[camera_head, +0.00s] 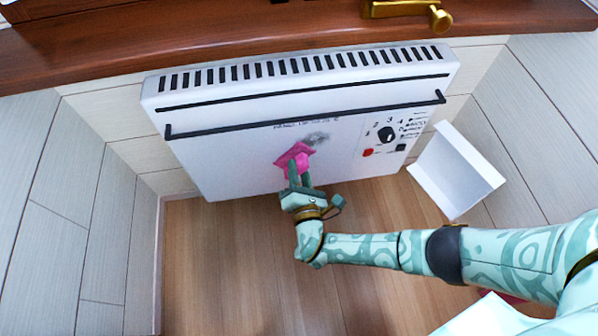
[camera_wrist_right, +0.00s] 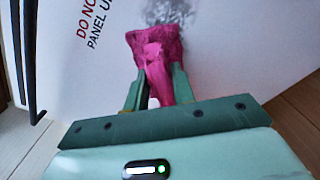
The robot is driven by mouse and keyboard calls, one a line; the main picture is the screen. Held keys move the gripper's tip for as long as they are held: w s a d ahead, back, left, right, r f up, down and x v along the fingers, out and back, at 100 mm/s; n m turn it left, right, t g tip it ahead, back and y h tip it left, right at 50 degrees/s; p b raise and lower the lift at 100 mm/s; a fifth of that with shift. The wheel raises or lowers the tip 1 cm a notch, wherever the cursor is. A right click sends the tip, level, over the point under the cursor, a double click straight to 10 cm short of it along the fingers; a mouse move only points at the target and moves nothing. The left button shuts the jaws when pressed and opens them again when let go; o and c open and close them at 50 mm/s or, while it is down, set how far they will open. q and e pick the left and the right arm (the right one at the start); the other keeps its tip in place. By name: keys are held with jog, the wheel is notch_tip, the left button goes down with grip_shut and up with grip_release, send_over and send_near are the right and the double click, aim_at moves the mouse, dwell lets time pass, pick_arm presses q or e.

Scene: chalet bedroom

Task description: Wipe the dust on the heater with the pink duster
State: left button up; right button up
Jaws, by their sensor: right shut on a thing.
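The white heater (camera_head: 230,160) is mounted on the wall under a wooden sill, with slots along its top and a black rail across its front. A grey dust smudge (camera_head: 316,139) marks its front panel, and it also shows in the right wrist view (camera_wrist_right: 172,12). My right gripper (camera_head: 298,176) is shut on the pink duster (camera_head: 296,156) and holds it at the panel, just below the smudge. In the right wrist view the duster (camera_wrist_right: 155,50) sits between both fingers. I cannot tell whether it touches the panel. My left gripper is not in view.
A white open box-like piece (camera_head: 456,172) stands to the right of the heater. A control knob (camera_head: 386,134) and a red button (camera_head: 367,153) are on the heater's right side. The wooden sill (camera_head: 200,30) juts out above. Wooden floor (camera_head: 220,260) is clear below left.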

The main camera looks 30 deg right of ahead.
jog(key=shift+x, duration=1)
dwell(0.3)
